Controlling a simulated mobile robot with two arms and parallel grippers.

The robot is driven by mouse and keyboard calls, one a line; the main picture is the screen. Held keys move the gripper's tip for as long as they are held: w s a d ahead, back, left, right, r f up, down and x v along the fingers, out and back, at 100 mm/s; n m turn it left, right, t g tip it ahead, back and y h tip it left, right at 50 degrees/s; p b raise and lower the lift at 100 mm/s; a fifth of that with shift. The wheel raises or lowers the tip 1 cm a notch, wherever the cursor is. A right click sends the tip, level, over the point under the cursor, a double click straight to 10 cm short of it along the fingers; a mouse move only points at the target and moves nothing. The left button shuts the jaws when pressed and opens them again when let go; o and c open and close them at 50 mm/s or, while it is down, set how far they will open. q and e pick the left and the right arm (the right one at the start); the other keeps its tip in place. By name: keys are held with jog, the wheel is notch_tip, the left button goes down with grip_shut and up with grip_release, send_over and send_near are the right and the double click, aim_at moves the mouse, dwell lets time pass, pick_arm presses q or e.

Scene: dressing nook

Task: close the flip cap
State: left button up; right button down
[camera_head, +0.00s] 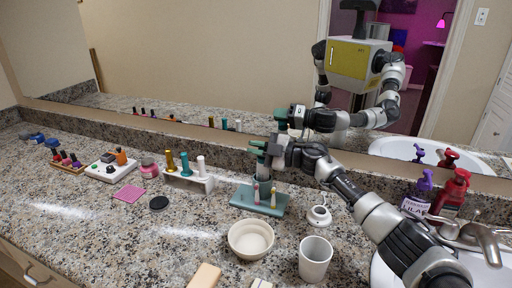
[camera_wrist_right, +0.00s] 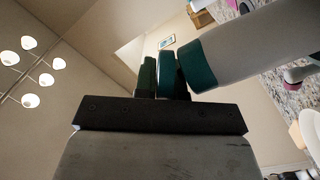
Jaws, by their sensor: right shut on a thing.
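My right gripper (camera_head: 266,151) is shut at the teal cap (camera_head: 257,147) of a pale tube above the teal stand (camera_head: 244,199). In the right wrist view the teal cap (camera_wrist_right: 195,68) joins the tube's wide pale body (camera_wrist_right: 250,45). Further teal and dark green pieces stand beside it at the gripper (camera_wrist_right: 160,80). The gripper hides part of the cap, and I cannot tell whether its lid is open or closed. My left gripper does not show directly in the head view.
A cream bowl (camera_head: 251,246) and white cup (camera_head: 315,262) stand in front. A white holder (camera_head: 190,183) with several bottles stands left. A small white dish (camera_head: 319,216), purple pump bottle (camera_head: 418,196) and red pump bottle (camera_head: 453,195) are right. The mirror (camera_head: 225,60) runs behind.

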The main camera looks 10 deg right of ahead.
jog(key=c, duration=1.3)
grip_release()
